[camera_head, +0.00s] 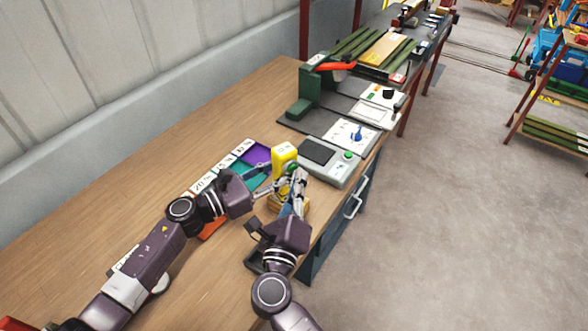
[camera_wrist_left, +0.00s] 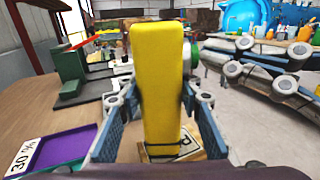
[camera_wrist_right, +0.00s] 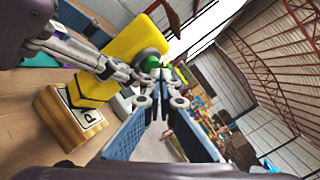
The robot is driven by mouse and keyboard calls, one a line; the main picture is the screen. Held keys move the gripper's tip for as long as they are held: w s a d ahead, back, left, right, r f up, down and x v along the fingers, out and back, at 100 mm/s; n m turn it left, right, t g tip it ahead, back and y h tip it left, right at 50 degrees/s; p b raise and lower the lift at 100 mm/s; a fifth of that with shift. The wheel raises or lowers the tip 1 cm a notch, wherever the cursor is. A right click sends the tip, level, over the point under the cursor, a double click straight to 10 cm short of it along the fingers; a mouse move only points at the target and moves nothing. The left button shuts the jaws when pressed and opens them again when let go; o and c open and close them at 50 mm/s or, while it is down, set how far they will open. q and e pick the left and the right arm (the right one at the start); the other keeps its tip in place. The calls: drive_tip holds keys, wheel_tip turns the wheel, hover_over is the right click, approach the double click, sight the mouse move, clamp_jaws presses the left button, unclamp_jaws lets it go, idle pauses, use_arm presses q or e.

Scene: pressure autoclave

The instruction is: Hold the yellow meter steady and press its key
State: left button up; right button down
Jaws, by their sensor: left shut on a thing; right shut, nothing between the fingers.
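The yellow meter (camera_head: 284,155) stands upright above a wooden block with a "P" label (camera_wrist_right: 75,115) near the table's front edge. My left gripper (camera_head: 277,184) is shut on the meter. In the left wrist view the meter (camera_wrist_left: 157,80) fills the middle, with a finger on each side. The meter's green key (camera_wrist_right: 150,64) sits on a round grey boss on the meter's side. My right gripper (camera_head: 297,176) is shut and empty, its tips (camera_wrist_right: 158,86) close to the key. I cannot tell whether they touch it.
A grey device with a dark screen (camera_head: 318,151) stands right behind the meter. Purple (camera_head: 257,153) and teal trays with percentage labels lie to the left. A green press (camera_head: 306,95) and a blue-knob panel (camera_head: 350,136) are farther back.

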drive_tip(key=shift+s+d, duration=0.3)
drive_tip(key=shift+s, duration=0.2)
drive_tip(key=s+d, duration=0.1)
drive_tip(key=s, duration=0.2)
drive_tip(key=s+d, duration=0.1)
drive_tip(key=shift+s+d, duration=0.15)
drive_tip(key=shift+d, duration=0.15)
idle(0.5)
use_arm(q)
drive_tip(key=o, duration=1.4)
drive_tip(key=shift+o, duration=0.2)
drive_tip(key=shift+a, duration=0.1)
